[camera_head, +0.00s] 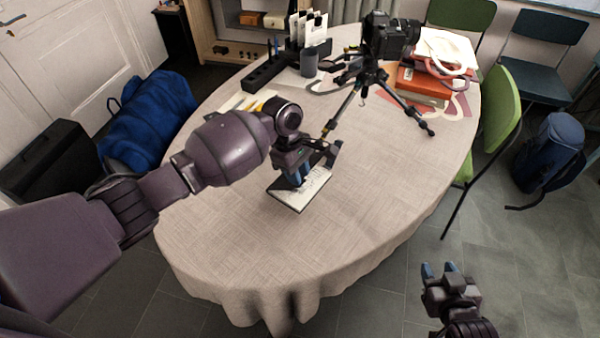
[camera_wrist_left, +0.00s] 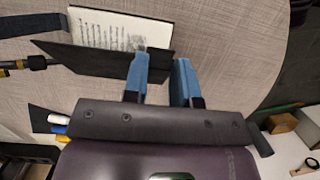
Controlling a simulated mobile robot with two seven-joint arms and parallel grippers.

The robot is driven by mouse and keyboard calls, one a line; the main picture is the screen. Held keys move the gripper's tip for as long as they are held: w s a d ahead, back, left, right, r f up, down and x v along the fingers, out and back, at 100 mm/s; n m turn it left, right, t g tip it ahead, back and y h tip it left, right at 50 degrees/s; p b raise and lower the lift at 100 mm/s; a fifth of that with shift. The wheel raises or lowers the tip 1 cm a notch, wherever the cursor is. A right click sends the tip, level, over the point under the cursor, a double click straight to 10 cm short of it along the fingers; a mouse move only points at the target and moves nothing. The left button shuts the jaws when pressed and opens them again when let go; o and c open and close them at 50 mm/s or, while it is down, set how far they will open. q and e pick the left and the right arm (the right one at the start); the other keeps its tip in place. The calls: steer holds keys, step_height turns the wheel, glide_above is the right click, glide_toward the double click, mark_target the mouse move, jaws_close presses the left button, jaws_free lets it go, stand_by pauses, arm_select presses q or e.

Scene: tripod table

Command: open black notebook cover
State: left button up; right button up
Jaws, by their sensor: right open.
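The black notebook (camera_head: 289,203) lies on the table below my left gripper, partly hidden by it. White pages with handwriting (camera_wrist_left: 115,32) show in the left wrist view. Its black cover (camera_wrist_left: 95,62) is raised off the pages and tilted, its near end by one blue fingertip; whether they touch I cannot tell. My right gripper (camera_head: 438,268) is open and empty, off the table's front right.
A camera on a tripod (camera_head: 386,45) stands behind the notebook, its legs spread on the table (camera_head: 380,190). Orange books (camera_head: 421,85) are at the back right. The front tabletop is clear.

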arm_select(q)
steer(key=shift+w+a+r, duration=0.1)
steer(key=shift+a+r, duration=0.05)
steer(key=shift+r, duration=0.1)
steer(key=shift+w+a+r+p, duration=0.4)
steer(key=shift+a+r+p, duration=0.2)
steer(key=shift+p, duration=0.25)
steer(key=shift+a, duration=0.15)
steer(key=shift+w+a+r, duration=0.1)
steer(key=shift+w+a+r+p, duration=0.45)
steer(key=shift+a+p, duration=0.25)
steer(key=shift+p, duration=0.1)
steer(key=shift+w+a+r+p, duration=0.2)
steer(key=shift+w+a+p, duration=0.1)
steer(key=shift+a, duration=0.15)
steer(key=shift+w+a+r+p, duration=0.15)
steer(key=shift+w+a+p, duration=0.1)
steer(key=shift+a, duration=0.15)
